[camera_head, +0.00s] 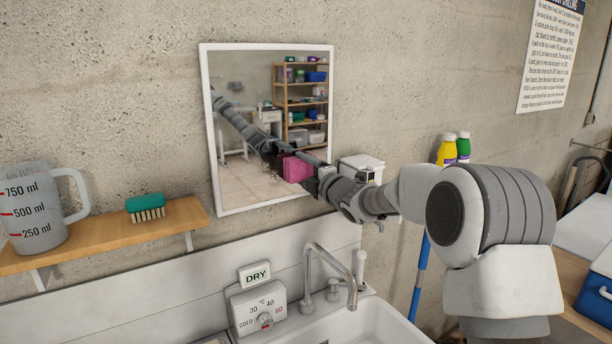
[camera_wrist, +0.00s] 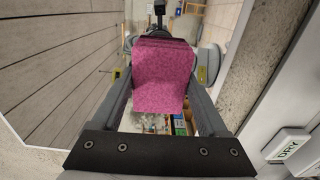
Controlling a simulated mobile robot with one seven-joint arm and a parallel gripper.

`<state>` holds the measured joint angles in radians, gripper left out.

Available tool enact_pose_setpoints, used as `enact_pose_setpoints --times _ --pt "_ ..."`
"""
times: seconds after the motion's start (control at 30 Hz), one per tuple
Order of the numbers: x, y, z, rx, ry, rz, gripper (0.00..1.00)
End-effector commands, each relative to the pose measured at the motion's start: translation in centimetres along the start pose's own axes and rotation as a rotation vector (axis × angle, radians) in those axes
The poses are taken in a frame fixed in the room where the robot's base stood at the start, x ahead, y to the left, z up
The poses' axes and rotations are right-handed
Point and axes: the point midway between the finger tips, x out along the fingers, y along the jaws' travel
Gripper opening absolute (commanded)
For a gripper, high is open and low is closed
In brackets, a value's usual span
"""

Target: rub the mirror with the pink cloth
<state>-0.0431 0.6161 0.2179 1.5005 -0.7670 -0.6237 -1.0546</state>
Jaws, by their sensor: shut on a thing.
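The mirror (camera_head: 245,175) hangs on the concrete wall in a thin white frame, tilted a little in the head view. The pink cloth (camera_head: 297,169) is a folded pad at the tip of my gripper (camera_head: 308,172), in front of the mirror's lower right part. My gripper is shut on the cloth, which shows between both fingers in the wrist view (camera_wrist: 160,78). My arm's reflection meets the cloth from the left, so the cloth is at or very close to the glass; I cannot tell whether it touches. The cloth's far face is hidden.
A wooden shelf (camera_head: 105,236) left of the mirror bears a measuring jug (camera_head: 38,205) and a green brush (camera_head: 146,206).

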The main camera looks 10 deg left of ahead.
Motion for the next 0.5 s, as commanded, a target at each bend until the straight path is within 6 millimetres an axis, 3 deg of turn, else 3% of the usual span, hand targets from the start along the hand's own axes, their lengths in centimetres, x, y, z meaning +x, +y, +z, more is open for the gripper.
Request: enact_pose_setpoints --times 0.2,0.5 --pt "0.0 -0.3 -2.3 -0.001 0.007 0.004 0.32" --pt "-0.1 0.0 -3.3 0.000 0.005 0.002 0.32"
